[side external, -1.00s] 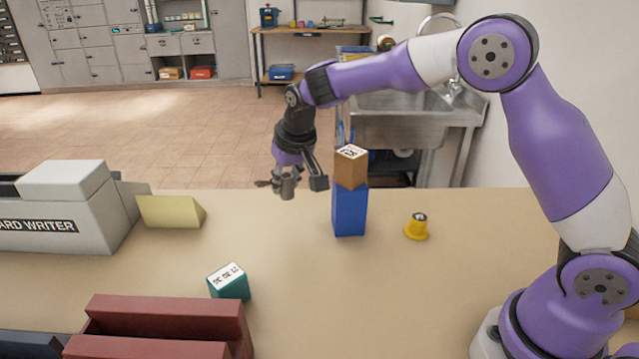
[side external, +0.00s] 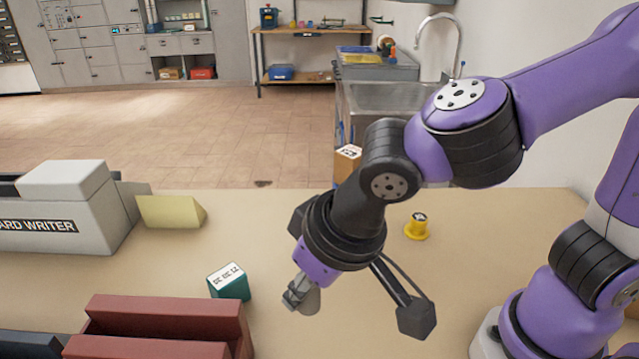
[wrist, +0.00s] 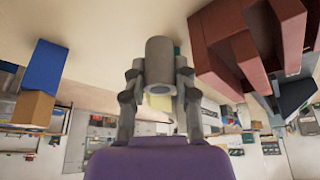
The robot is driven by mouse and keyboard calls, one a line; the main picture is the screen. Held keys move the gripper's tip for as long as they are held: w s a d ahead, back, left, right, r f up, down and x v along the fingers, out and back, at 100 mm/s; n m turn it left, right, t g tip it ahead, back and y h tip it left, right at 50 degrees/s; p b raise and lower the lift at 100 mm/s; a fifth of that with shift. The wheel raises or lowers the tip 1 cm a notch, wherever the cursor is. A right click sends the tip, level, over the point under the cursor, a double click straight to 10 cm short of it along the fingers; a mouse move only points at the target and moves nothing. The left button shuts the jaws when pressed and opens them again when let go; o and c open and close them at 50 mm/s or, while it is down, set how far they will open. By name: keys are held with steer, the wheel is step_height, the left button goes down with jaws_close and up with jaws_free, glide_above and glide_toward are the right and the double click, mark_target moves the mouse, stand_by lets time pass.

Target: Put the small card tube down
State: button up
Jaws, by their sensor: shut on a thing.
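The small card tube (wrist: 160,66) is a plain grey cylinder. My gripper (wrist: 153,88) is shut on the tube from both sides. In the side external view my gripper (side external: 296,290) hangs low over the front middle of the table, tilted, with the grey tube (side external: 309,300) at its tips. The tube appears to be above the tabletop; its exact height is hard to tell.
A teal block (side external: 229,284) and a dark red rack (side external: 170,318) are left of my gripper. A brown block (side external: 346,160) on a blue block (wrist: 46,66) is partly hidden by my arm. A yellow spool (side external: 417,229) is behind right. Bare tabletop lies around the tube.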

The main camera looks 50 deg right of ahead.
steer(key=w+d+f, duration=0.4)
steer(key=w, duration=0.1)
steer(key=w+d+f, duration=0.3)
steer(key=shift+w+d, duration=0.1)
steer(key=shift+w+d+f, duration=0.1)
steer(key=shift+f, duration=1.9)
steer(key=o, duration=0.8)
steer(key=shift+f, duration=0.15)
